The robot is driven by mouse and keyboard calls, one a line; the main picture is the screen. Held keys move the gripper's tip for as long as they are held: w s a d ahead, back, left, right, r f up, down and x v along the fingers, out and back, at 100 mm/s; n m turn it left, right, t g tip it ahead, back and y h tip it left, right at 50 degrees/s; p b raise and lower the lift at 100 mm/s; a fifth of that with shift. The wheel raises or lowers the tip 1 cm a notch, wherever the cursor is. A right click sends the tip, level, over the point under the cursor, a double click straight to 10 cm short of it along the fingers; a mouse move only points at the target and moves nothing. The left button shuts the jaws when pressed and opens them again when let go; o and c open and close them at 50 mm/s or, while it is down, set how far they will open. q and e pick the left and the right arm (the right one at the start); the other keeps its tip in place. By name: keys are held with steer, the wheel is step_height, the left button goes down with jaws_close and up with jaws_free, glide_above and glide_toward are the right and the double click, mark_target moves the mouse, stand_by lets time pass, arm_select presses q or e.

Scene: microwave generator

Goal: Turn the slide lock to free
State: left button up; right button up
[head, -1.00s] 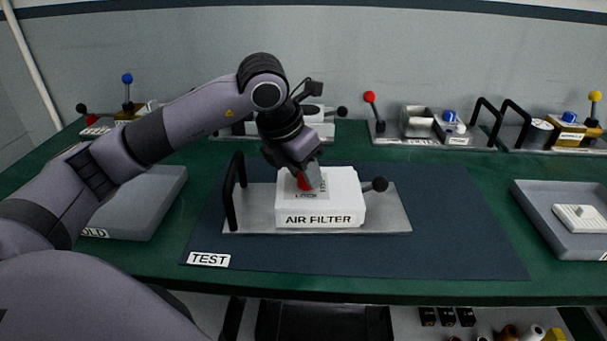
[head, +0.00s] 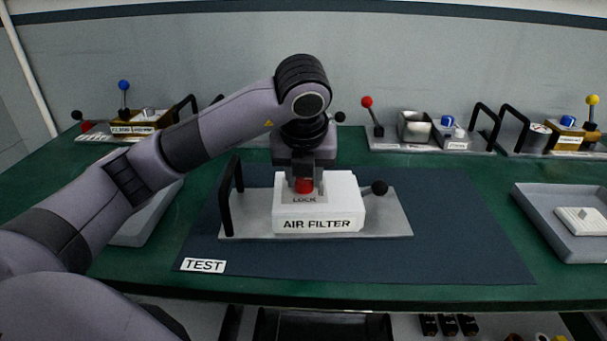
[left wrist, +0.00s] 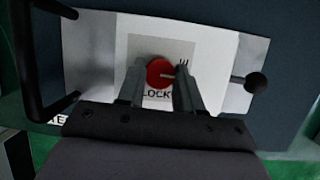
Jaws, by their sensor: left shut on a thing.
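The white AIR FILTER box (head: 345,205) sits on a grey metal plate (head: 390,218) on the dark TEST mat. The slide lock's red round knob (head: 304,186) is on top of the box, on a light panel marked LOCK. My left gripper (head: 305,180) points down from above and is shut on the red knob. In the left wrist view the red knob (left wrist: 160,72) shows between the two fingers, and the panel's lettering is partly hidden by them. My right gripper is in neither view.
The plate has a black upright handle (head: 232,195) at its left and a black ball-ended lever (head: 379,188) right of the box. Several fixtures line the back of the green table. A grey tray (head: 530,215) is at the right. The mat right of the plate is clear.

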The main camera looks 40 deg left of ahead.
mark_target(304, 202)
arm_select(q)
steer(key=shift+n, duration=0.3)
stand_by(0.4)
steer(key=o, duration=1)
steer(key=shift+o, duration=0.2)
steer(key=shift+r, duration=0.1)
steer(key=p+v, duration=0.2)
steer(key=v, duration=0.5)
steer(key=shift+s+d, duration=0.1)
steer(key=shift+d, duration=0.05)
